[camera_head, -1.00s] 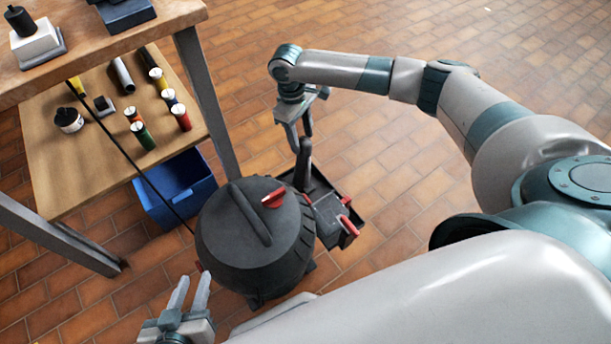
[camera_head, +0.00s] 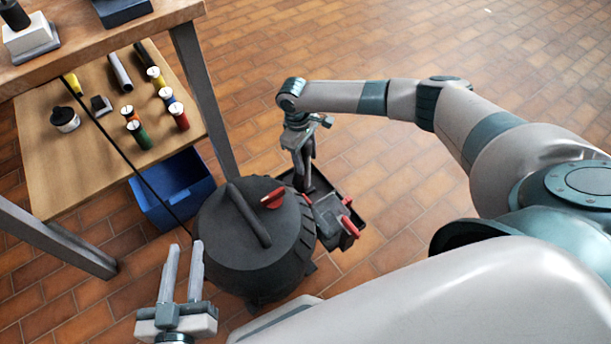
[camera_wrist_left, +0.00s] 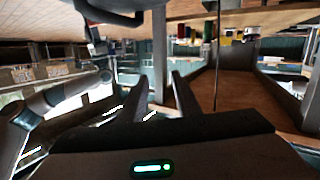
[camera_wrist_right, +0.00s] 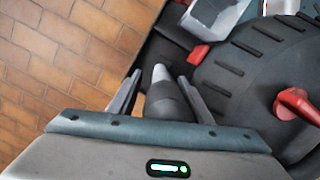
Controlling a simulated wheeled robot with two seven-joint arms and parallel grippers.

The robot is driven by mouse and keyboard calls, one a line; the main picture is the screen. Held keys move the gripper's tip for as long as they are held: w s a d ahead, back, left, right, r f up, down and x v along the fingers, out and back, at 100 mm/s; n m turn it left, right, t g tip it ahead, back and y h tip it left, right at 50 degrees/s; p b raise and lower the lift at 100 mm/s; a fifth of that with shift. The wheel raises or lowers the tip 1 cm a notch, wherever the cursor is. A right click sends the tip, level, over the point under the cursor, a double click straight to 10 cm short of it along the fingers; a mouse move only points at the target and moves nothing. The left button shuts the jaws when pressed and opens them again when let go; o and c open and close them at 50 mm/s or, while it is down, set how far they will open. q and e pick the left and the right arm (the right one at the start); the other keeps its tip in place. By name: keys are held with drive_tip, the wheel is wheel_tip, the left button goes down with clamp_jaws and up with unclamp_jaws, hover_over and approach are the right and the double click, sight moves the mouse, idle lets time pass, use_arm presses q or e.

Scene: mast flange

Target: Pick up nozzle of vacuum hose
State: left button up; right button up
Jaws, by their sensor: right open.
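The vacuum (camera_head: 255,265) is a round dark drum with a red knob on its lid, standing on the floor. The hose nozzle (camera_wrist_right: 166,100), dark with a paler rounded tip, stands beside the drum at the black tray. My right gripper (camera_head: 302,185) is over the tray with its fingers pointing down. In the right wrist view the nozzle lies between the two open fingers (camera_wrist_right: 162,88), with no clear grip on it. My left gripper (camera_head: 183,248) is open and empty, left of the drum. The nozzle's lower part is hidden.
The black tray (camera_head: 330,190) holds a grey box with red handles, right of the drum. A wooden workbench (camera_head: 60,170) with cans and tools on its lower shelf is at left. A blue bin (camera_head: 175,195) sits under it. Tiled floor at right is open.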

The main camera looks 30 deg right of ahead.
sight(309, 180)
drive_tip(key=shift+f, duration=0.1)
drive_tip(key=shift+s+f+b, duration=0.15)
drive_tip(key=shift+f+b, duration=0.25)
drive_tip(key=shift+f, duration=0.5)
drive_tip(key=shift+s+f+b, duration=0.15)
drive_tip(key=shift+f+b, duration=0.1)
drive_tip(key=shift+f, duration=0.55)
drive_tip(key=shift+s+f+b, duration=0.1)
drive_tip(key=shift+f+b, duration=0.1)
drive_tip(key=shift+f, duration=0.6)
use_arm(q)
drive_tip(key=r+t, duration=0.1)
drive_tip(key=r, duration=0.1)
drive_tip(key=r+t, duration=0.1)
drive_tip(key=r, duration=0.1)
drive_tip(key=d+r+t+h, duration=0.1)
drive_tip(key=shift+s+r, duration=0.25)
drive_tip(key=shift+r, duration=0.15)
use_arm(e)
drive_tip(key=shift+c, duration=0.3)
drive_tip(key=c, duration=1.1)
